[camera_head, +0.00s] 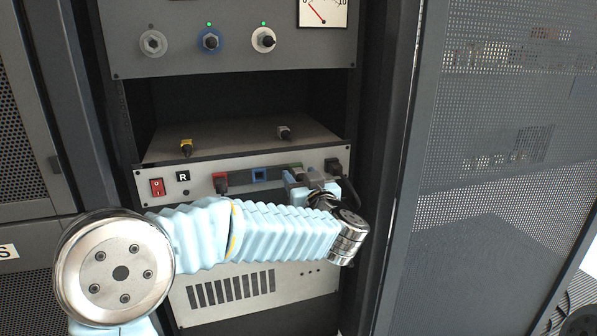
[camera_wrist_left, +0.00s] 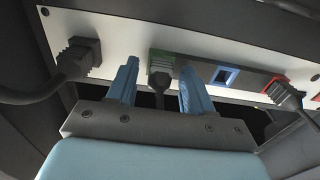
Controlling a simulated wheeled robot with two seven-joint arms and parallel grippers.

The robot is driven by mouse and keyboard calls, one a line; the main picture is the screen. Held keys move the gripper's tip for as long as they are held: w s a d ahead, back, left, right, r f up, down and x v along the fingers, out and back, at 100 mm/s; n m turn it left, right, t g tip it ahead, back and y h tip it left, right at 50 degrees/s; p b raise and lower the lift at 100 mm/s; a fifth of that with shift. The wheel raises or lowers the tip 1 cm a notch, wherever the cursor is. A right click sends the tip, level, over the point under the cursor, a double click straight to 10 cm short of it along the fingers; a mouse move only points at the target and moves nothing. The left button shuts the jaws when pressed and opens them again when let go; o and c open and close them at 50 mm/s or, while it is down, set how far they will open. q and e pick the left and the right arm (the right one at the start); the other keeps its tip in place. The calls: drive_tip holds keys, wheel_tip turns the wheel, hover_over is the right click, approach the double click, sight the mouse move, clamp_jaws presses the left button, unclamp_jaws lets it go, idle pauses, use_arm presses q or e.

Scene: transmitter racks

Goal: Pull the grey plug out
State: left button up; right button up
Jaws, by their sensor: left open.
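My left gripper (camera_head: 301,178) is open at the white front panel of the rack unit. In the left wrist view its two blue fingers (camera_wrist_left: 159,82) stand on either side of a dark grey plug (camera_wrist_left: 160,80) in the green-framed socket (camera_wrist_left: 163,61). I cannot tell whether either finger touches it. In the head view the gripper and wrist hide most of this plug. Another dark plug (camera_wrist_left: 77,58) with a thick cable sits to one side; it also shows in the head view (camera_head: 333,167). A small grey connector (camera_head: 283,132) shows above the panel. My right gripper is not in view.
A plug in the red socket (camera_head: 220,182) and an empty blue socket (camera_head: 259,175) share the panel with a red switch (camera_head: 157,187). A perforated door (camera_head: 480,190) stands open at the right.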

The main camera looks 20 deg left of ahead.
use_arm(q)
drive_tip(key=shift+p, duration=0.55)
idle(1.1)
clamp_jaws()
idle(0.4)
drive_tip(key=shift+v, duration=3)
